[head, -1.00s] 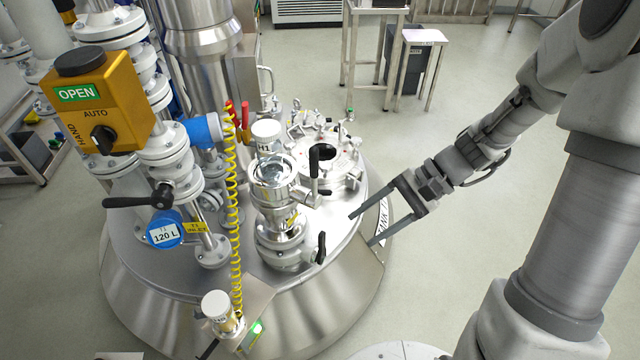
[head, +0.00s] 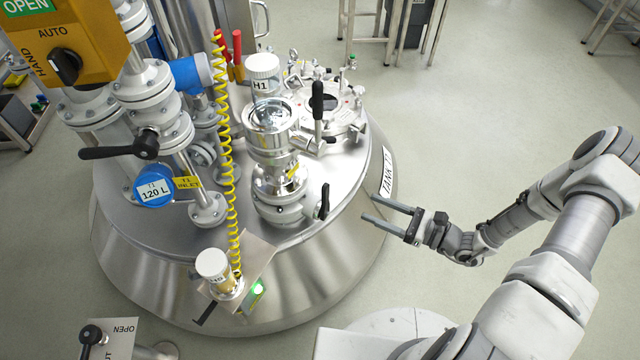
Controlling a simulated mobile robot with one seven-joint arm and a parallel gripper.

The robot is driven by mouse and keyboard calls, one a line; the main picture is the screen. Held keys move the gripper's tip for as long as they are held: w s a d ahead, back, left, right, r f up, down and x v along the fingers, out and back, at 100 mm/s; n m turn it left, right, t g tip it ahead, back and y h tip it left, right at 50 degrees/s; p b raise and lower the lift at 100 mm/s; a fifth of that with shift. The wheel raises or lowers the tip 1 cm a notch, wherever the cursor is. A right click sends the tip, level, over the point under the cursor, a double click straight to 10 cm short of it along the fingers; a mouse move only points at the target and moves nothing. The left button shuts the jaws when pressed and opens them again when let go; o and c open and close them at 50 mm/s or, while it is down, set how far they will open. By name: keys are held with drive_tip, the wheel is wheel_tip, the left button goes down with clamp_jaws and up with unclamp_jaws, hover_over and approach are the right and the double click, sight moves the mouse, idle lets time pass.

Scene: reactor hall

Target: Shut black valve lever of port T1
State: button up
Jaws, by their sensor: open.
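A steel port column (head: 285,150) with a round glass top stands on the tank lid. A small black lever (head: 323,202) points up beside its lower flange, and a yellow tag (head: 293,173) on the column is too small to read. A taller black lever (head: 318,100) stands upright on its upper right.
The tank lid (head: 345,190) carries a yellow coiled hose (head: 230,170), a white-capped jar marked H1 (head: 263,75) and a lower capped fitting (head: 213,265). An orange control box (head: 75,30) is at upper left. Open floor (head: 480,110) lies to the right.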

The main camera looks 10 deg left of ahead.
sight(323, 186)
drive_tip(key=shift+m+t, duration=0.3)
drive_tip(key=b+x, duration=0.1)
drive_tip(key=x, duration=0.4)
drive_tip(key=b+x, duration=0.1)
drive_tip(key=x, duration=0.5)
drive_tip(key=b+x, duration=0.1)
drive_tip(key=x, duration=0.5)
drive_tip(key=shift+w+a+f, duration=0.1)
drive_tip(key=shift+a+f, duration=0.05)
drive_tip(key=shift+f, duration=0.25)
drive_tip(key=shift+c, duration=0.3)
clamp_jaws()
